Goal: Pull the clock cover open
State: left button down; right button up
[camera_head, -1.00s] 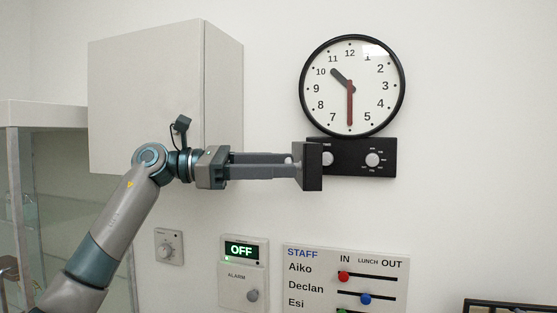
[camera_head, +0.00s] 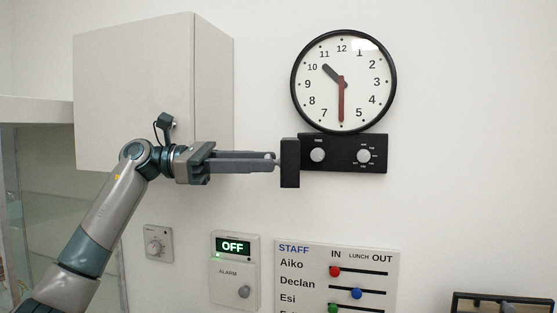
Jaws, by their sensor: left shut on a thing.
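The round white clock (camera_head: 344,82) with a black rim hangs on the wall. Below it is a black panel (camera_head: 341,155) with two pale knobs, both uncovered. The black clock cover (camera_head: 290,163) stands swung out at the panel's left side and shows as a narrow upright slab. My left gripper (camera_head: 276,163) reaches in from the left, its fingers shut on a small part at the cover's left side. The exact grip is too small to see clearly. My right gripper is not in view.
A pale wall cabinet (camera_head: 150,95) is behind my left arm. Below are a dial plate (camera_head: 158,243), an alarm box (camera_head: 235,270) reading OFF and a staff board (camera_head: 340,260) with coloured sliders. A dark-framed object (camera_head: 503,303) is at the lower right. The wall right of the clock is bare.

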pick_arm(q)
jog(key=shift+a, duration=0.15)
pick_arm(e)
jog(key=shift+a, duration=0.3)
pick_arm(q)
jog(key=c, duration=1.4)
grip_release()
jog(key=shift+r, duration=0.15)
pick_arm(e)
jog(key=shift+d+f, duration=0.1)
pick_arm(q)
jog(key=s+d+r+b, duration=0.5)
jog(key=d+r+b, duration=0.1)
jog(key=d+r, duration=0.4)
jog(key=shift+d+r, duration=0.3)
jog(key=shift+r, duration=0.05)
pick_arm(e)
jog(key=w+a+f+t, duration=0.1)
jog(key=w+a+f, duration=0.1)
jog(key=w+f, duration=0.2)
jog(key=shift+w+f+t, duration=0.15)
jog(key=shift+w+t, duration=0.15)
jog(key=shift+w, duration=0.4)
pick_arm(q)
jog(key=shift+c, duration=0.7)
